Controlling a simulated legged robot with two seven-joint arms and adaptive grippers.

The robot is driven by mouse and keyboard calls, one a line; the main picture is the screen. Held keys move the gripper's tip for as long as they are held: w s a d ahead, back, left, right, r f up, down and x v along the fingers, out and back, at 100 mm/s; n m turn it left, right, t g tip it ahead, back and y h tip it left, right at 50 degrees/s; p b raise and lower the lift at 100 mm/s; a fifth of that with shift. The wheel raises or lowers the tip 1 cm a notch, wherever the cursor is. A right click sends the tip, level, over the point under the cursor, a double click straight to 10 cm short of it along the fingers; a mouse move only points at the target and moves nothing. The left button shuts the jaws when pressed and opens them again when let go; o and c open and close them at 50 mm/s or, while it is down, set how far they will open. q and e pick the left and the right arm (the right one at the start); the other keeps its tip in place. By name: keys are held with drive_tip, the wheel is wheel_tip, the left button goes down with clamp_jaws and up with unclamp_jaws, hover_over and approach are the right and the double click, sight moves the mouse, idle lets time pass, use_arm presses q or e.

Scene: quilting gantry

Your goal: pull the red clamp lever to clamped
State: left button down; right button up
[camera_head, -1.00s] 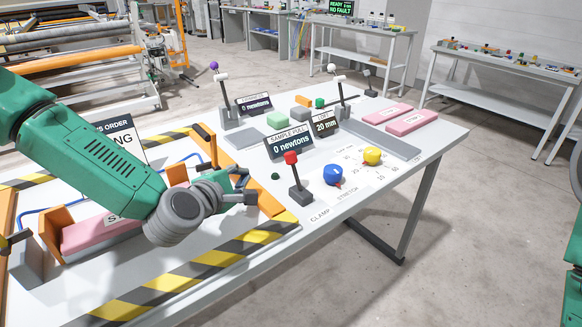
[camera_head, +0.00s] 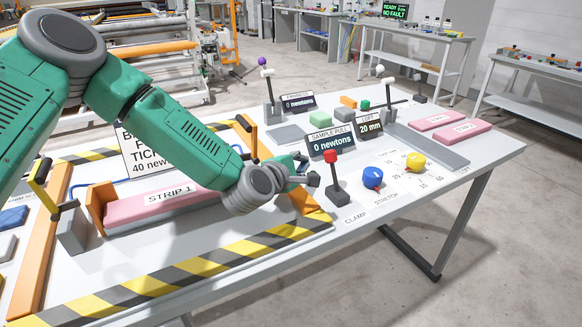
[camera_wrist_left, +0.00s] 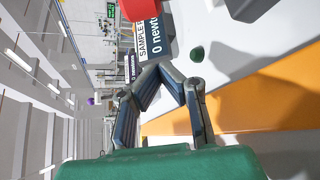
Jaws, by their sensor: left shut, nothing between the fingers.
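The red clamp lever (camera_head: 330,156) has a red knob on a dark post and stands nearly upright on its dark base beside the CLAMP label. Its red knob (camera_wrist_left: 146,8) is cut off at the top edge of the left wrist view. My left gripper (camera_head: 309,179) is shut and empty, just left of the lever's post and below the knob in the head view. It also shows in the left wrist view (camera_wrist_left: 168,76), with its fingertips together and apart from the knob. I cannot tell whether it touches the post. My right gripper is out of view.
A blue knob (camera_head: 373,178) and a yellow knob (camera_head: 414,162) stand right of the lever. The sample pull display (camera_head: 330,142) reads 0 newtons behind it. A pink strip (camera_head: 160,206) lies in the orange frame at left, bordered by striped tape (camera_head: 200,273).

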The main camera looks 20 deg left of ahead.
sight(333, 170)
use_arm(q)
drive_tip(key=x, duration=0.4)
drive_tip(key=shift+d, duration=0.25)
drive_tip(key=shift+s+d+r, duration=0.35)
drive_tip(key=shift+d+r, duration=0.1)
drive_tip(key=shift+d, duration=0.15)
drive_tip(key=shift+s+d+r, duration=0.15)
drive_tip(key=shift+r, duration=0.1)
drive_tip(key=shift+s+d+r+p, duration=0.1)
drive_tip(key=shift+s+r+p, duration=0.15)
drive_tip(key=shift+s+p, duration=0.1)
drive_tip(key=shift+d, duration=0.55)
drive_tip(key=shift+r, duration=0.1)
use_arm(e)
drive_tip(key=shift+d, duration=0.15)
use_arm(q)
drive_tip(key=shift+s+r+m+t+b, duration=0.15)
drive_tip(key=shift+s+m+t+b, duration=0.05)
drive_tip(key=shift+m+t+b, duration=0.25)
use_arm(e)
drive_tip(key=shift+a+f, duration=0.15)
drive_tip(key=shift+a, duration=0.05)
